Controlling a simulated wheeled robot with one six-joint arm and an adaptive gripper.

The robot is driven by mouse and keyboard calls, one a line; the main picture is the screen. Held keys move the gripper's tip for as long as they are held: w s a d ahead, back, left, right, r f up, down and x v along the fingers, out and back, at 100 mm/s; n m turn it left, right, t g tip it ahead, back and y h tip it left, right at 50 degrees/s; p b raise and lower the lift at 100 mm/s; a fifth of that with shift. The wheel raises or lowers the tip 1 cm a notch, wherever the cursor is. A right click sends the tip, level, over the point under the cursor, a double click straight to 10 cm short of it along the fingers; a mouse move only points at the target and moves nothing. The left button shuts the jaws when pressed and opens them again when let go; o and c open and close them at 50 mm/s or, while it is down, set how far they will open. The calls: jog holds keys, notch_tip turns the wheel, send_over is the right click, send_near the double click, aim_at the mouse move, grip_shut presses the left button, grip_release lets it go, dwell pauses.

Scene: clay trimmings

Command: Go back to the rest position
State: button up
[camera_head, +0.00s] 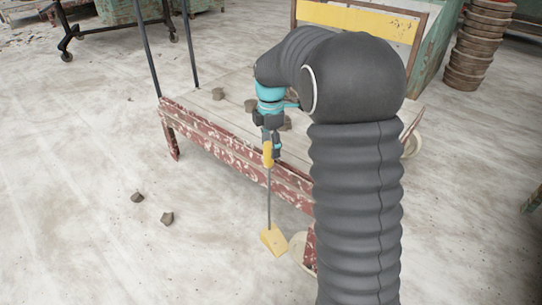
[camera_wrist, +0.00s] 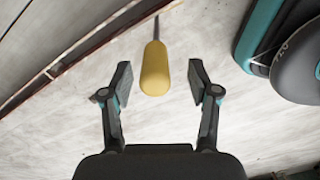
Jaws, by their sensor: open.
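My gripper (camera_head: 271,145) is at the front edge of the worn red-framed table (camera_head: 225,149), pointing down. In the wrist view my gripper (camera_wrist: 160,82) is open, with its two fingers apart. A long tool with a yellow handle (camera_wrist: 154,68) shows between and beyond the fingertips, with a gap on each side. In the head view the handle (camera_head: 268,155) is just below my gripper. Its thin shaft runs down to a yellow wedge-shaped head (camera_head: 273,240) low by the floor. I cannot tell what holds the tool upright.
Clay lumps lie on the floor at left (camera_head: 137,197) and nearby (camera_head: 167,218). More lumps, one here (camera_head: 218,93), are on the table. A pale round-rimmed object (camera_head: 299,248) is partly hidden by my arm. Stacked brown pots (camera_head: 480,45) stand back right. Left floor is mostly clear.

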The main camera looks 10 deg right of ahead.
notch_tip(320, 180, up, 6)
jog(key=shift+r, duration=0.1)
jog(key=s+r+m+t+p, duration=0.3)
jog(key=s+r+m+p, duration=0.2)
jog(key=s+r+m, duration=0.65)
jog(key=s+r+m+t+p, duration=0.1)
jog(key=s+m+p, duration=0.4)
jog(key=s, duration=1.4)
jog(key=shift+s+a+r+m+t, duration=0.35)
jog(key=shift+m+t, duration=0.55)
jog(key=shift+m, duration=0.75)
jog(key=shift+w+a+f, duration=0.1)
jog(key=shift+w+f, duration=0.05)
